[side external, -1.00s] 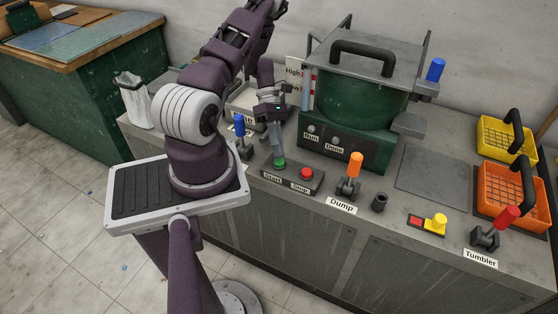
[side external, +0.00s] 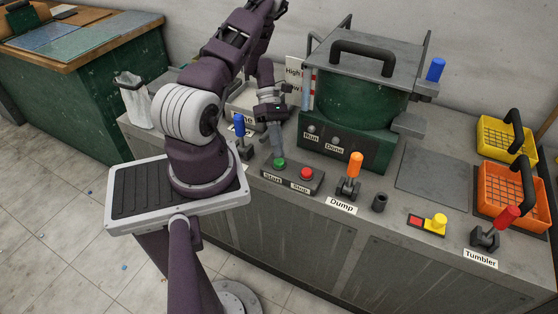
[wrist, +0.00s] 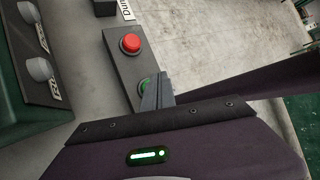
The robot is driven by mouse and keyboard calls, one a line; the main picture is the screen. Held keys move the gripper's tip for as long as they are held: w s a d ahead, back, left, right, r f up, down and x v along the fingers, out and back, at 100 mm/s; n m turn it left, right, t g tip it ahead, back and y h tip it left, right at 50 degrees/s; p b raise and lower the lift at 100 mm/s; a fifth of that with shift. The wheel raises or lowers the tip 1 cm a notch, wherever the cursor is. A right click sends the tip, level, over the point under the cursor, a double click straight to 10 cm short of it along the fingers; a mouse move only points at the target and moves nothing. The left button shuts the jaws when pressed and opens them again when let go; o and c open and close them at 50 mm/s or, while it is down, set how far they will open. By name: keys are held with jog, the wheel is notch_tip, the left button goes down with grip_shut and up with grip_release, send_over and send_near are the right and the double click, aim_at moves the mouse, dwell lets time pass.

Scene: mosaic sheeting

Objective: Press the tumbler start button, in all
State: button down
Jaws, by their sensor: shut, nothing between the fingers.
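The green start button (side external: 280,162) sits on a grey control box (side external: 318,184) labelled Start and Stop, beside the red stop button (side external: 306,173). My gripper (side external: 279,154) points down with its fingers shut and empty, its tips at the green button. In the wrist view the fingertips (wrist: 152,92) overlap the green button (wrist: 144,86) and hide part of it. They look to be on or just over it; I cannot tell how far the button is pushed in. The red button (wrist: 130,44) is clear of the fingers.
The green tumbler (side external: 355,100) with its grey lid stands behind the box. A blue lever (side external: 240,126) is left of my gripper and an orange Dump lever (side external: 355,164) right.

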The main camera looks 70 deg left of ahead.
jog(key=shift+f, duration=0.4)
jog(key=shift+f, duration=0.5)
dwell(0.6)
jog(key=shift+r, duration=0.95)
jog(key=shift+r, duration=2.5)
